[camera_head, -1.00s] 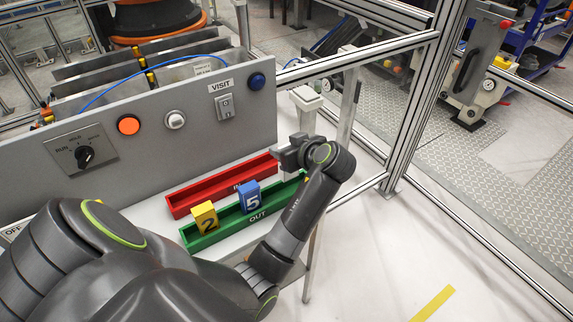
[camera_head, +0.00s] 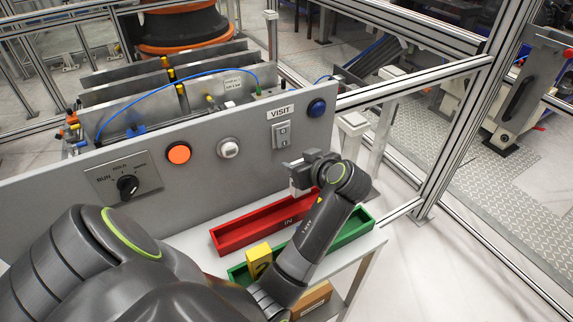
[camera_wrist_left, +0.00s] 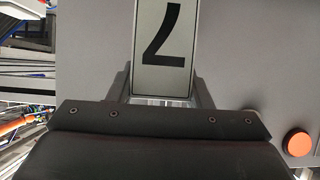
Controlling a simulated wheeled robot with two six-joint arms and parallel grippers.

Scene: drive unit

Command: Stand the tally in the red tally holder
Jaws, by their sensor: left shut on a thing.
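My left gripper (camera_head: 302,172) is shut on a pale grey tally (camera_wrist_left: 165,45) with a black 7, which appears upside down in the left wrist view. In the head view the gripper is above the far right end of the red tally holder (camera_head: 240,240), near the grey panel. The tally shows there only as a small pale piece under the jaws, apparently above the holder. The red holder is a long open trough marked IN, and its visible part looks empty. My forearm hides part of the holders. My right gripper is not in view.
A green holder (camera_head: 352,229) lies in front of the red one, with a yellow tally (camera_head: 259,259) standing in it. The grey control panel (camera_head: 205,185) with buttons and a knob rises behind. A brown box (camera_head: 313,298) sits low near the table edge.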

